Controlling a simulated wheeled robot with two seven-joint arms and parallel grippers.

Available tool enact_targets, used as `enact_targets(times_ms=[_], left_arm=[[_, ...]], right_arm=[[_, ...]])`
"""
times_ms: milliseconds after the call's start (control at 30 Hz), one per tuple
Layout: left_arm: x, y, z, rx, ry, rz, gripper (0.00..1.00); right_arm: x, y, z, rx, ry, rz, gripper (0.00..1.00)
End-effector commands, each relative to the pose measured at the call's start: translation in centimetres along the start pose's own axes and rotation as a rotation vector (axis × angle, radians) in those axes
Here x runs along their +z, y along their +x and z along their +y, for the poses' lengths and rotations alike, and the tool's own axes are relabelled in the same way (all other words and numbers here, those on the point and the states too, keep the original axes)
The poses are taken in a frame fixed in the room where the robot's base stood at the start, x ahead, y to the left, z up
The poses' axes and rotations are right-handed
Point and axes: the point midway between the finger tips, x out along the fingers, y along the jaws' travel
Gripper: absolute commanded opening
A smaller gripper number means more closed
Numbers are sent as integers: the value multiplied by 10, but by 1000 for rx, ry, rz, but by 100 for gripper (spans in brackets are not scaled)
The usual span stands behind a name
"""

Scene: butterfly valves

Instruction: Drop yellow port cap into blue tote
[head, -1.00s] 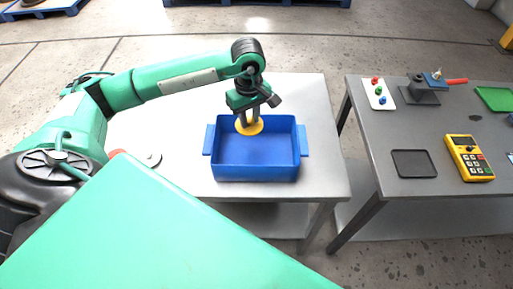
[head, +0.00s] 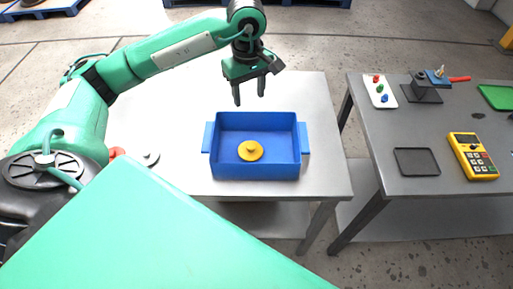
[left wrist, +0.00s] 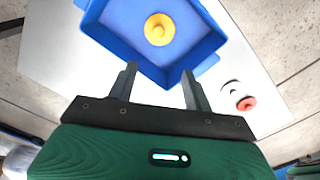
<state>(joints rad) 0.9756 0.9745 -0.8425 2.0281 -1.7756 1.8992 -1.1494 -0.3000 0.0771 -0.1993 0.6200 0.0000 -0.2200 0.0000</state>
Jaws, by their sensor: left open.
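The yellow port cap (head: 250,151) lies on the floor of the blue tote (head: 256,171), a little left of its middle, with its knob up. It also shows in the left wrist view (left wrist: 159,29) inside the tote (left wrist: 140,60). My left gripper (head: 249,101) is open and empty, raised above the far side of the tote. In the left wrist view its two fingers (left wrist: 160,80) stand apart with nothing between them. My right gripper is in neither view.
The tote stands on a light grey table (head: 180,182). A second table (head: 440,112) at right holds a yellow meter (head: 472,156) and a black tray (head: 416,162).

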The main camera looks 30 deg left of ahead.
Motion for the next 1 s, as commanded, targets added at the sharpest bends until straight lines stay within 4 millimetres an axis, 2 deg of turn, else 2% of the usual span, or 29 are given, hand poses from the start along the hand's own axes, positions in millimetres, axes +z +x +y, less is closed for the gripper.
enact_targets(times_ms=[200,400,1000], left_arm=[[0,-40,1,3,1,1,51],[0,-58,0,0,1,0,51],[0,-63,0,-1,1,-1,51]], right_arm=[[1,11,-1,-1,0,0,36],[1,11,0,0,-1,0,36],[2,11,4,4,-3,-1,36]])
